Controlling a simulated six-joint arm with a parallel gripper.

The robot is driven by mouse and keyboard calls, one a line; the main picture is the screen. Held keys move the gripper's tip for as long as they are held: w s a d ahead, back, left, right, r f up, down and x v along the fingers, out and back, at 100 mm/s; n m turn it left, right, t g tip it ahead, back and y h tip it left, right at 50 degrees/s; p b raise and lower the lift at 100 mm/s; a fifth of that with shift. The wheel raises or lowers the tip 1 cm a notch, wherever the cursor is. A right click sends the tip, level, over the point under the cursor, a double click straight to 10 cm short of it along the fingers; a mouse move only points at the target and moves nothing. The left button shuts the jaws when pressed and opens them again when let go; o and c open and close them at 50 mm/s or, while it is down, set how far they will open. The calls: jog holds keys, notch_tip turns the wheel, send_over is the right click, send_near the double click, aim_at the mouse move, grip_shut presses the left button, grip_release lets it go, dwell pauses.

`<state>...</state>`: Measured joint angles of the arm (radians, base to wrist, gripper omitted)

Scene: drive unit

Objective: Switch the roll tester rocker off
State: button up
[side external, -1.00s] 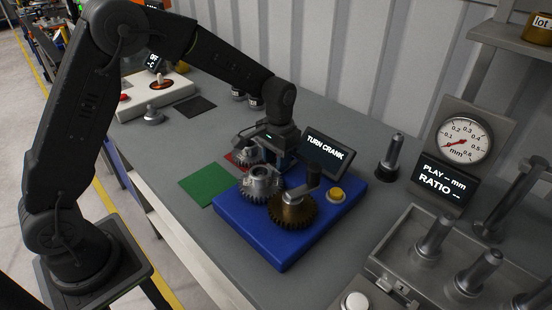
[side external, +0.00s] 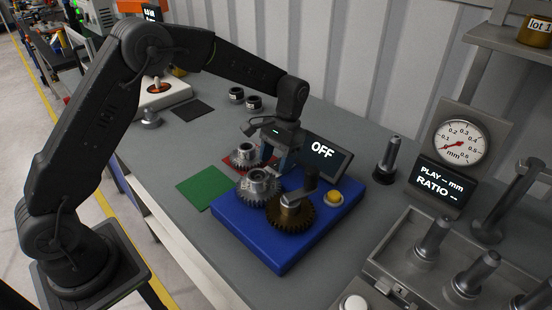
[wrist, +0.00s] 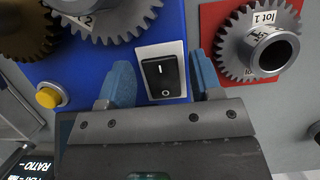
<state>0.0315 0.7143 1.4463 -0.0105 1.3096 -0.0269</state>
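The roll tester is a blue base (side external: 275,255) with meshed gears, a crank (side external: 302,196) and a small screen (side external: 326,153) reading OFF in the side view. The black rocker (wrist: 162,77), marked I and O on a white plate, shows in the wrist view; in the side view it is hidden behind the gripper and gears. My gripper (wrist: 158,68) is open, its blue fingers on either side of the rocker with nothing between them. I cannot tell whether a fingertip touches it. In the side view my gripper (side external: 275,158) is low over the back of the base.
A yellow button (side external: 334,197) is on the base near the crank. A steel gear (side external: 246,155) sits on a red mat beside the base; a green mat (side external: 204,188) is empty. A dark post (side external: 389,160), a dial gauge (side external: 459,143) and a grey tray (side external: 380,262) stand to the right.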

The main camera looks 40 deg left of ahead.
jog(key=shift+o, duration=0.3)
jog(key=v, duration=1.3)
jog(key=shift+r, duration=0.4)
jog(key=shift+w, duration=0.1)
